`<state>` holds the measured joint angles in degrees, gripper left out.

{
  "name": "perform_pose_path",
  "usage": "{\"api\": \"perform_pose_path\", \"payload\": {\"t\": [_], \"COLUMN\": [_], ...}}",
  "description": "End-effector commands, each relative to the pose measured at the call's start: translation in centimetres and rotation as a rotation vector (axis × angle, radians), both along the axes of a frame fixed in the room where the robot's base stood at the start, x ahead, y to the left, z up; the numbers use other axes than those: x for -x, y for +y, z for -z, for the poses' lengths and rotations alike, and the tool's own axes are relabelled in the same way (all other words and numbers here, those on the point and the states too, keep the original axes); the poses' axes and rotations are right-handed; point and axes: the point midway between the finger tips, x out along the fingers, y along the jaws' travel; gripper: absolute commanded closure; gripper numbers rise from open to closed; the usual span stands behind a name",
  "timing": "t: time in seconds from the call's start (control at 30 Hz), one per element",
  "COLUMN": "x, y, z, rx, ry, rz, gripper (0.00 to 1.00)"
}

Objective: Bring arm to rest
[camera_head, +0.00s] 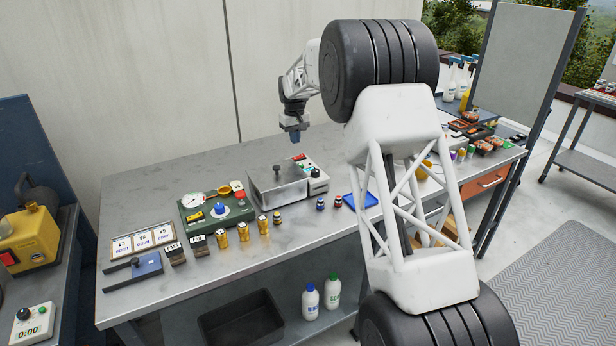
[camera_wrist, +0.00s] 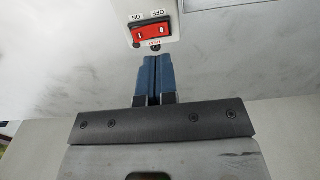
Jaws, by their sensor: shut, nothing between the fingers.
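My gripper (camera_head: 295,136) hangs above the back of the grey metal workbench (camera_head: 150,205), with its fingers pointing down. It is behind and above the silver box (camera_head: 277,190) with a knob on its lid. In the wrist view my gripper (camera_wrist: 157,60) has its two blue fingers side by side, shut and empty. Just past the fingertips in that view is a red ON/OFF rocker switch (camera_wrist: 151,31) on a white panel. The fingertips look close to the panel, but I cannot tell whether they touch it.
A blue pad (camera_head: 360,200) lies right of the box. Orange-and-black bins (camera_head: 470,130) and bottles crowd the right end. The bench's back left is clear.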

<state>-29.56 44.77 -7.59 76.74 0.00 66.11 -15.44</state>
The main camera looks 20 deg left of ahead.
Motion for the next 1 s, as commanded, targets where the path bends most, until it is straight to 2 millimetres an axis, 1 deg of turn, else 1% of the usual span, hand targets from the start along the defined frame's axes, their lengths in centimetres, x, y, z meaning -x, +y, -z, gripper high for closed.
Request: {"api": "perform_pose_path", "payload": {"t": [0.2, 0.53, 0.67, 0.77, 0.87, 1.0], "x": [0.0, 0.0, 0.1, 0.3, 0.6, 1.6], "y": [0.0, 0.0, -0.3, -1.0, -2.2, -4.6], "z": [-0.9, -0.9, -1.2, -1.8, -2.8, -4.7], "rx": [-0.001, -0.001, -0.001, -0.002, -0.004, -0.007], "ry": [-0.001, -0.001, -0.001, -0.004, -0.008, -0.014], "rz": [0.0, 0.0, 0.003, 0.01, 0.022, 0.047], "gripper": [1.0, 1.0, 1.0, 1.0, 1.0, 1.0]}}
